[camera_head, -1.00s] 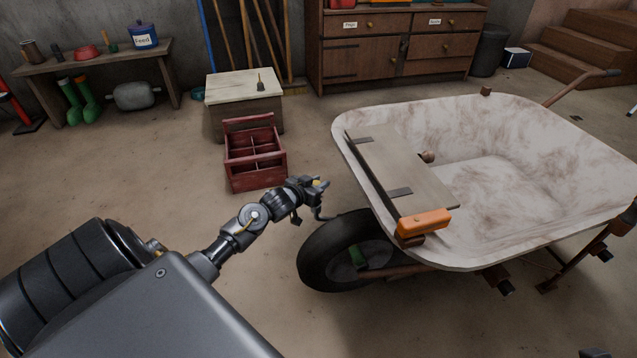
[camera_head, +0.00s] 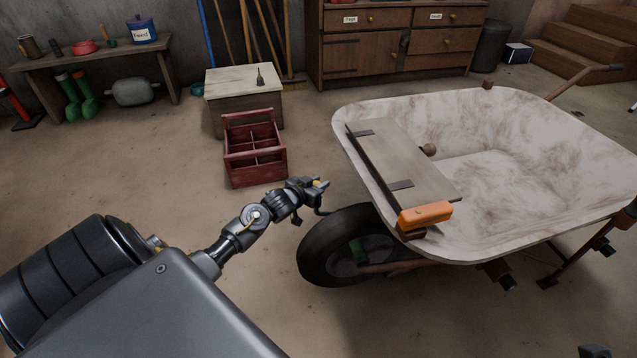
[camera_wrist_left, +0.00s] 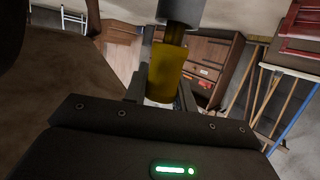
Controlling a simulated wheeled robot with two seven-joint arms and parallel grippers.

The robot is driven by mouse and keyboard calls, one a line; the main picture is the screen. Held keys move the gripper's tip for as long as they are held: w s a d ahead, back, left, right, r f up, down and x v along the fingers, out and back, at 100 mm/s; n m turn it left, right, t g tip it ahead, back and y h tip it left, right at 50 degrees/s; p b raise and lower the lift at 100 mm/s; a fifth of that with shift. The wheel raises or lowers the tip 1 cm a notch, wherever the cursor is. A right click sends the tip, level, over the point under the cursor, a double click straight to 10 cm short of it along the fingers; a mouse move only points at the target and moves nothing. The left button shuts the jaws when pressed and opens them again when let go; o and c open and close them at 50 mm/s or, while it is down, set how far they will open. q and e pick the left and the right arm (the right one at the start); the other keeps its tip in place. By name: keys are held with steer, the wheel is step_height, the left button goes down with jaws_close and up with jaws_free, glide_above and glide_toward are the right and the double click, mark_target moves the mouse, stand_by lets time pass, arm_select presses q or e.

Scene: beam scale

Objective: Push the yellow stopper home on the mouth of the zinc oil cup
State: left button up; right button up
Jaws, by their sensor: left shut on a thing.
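My left gripper (camera_head: 316,186) is shut on the yellow stopper (camera_wrist_left: 168,76), left of the wheelbarrow in the head view. In the left wrist view the stopper's yellow body sits between the two fingers, with a narrower darker stem and a grey end (camera_wrist_left: 180,10) at the top edge.
A wheelbarrow (camera_head: 510,205) with a board (camera_head: 400,165) across its tray and an orange block (camera_head: 425,214) stands right of my gripper. A red divided caddy (camera_head: 255,160) is on the floor before the white-topped crate (camera_head: 225,85). A bench (camera_head: 100,55) stands back left.

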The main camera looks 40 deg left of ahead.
arm_select(q)
steer(key=shift+f+b, duration=0.4)
steer(key=shift+f, duration=0.45)
steer(key=o, duration=1.1)
steer(key=shift+c, duration=0.2)
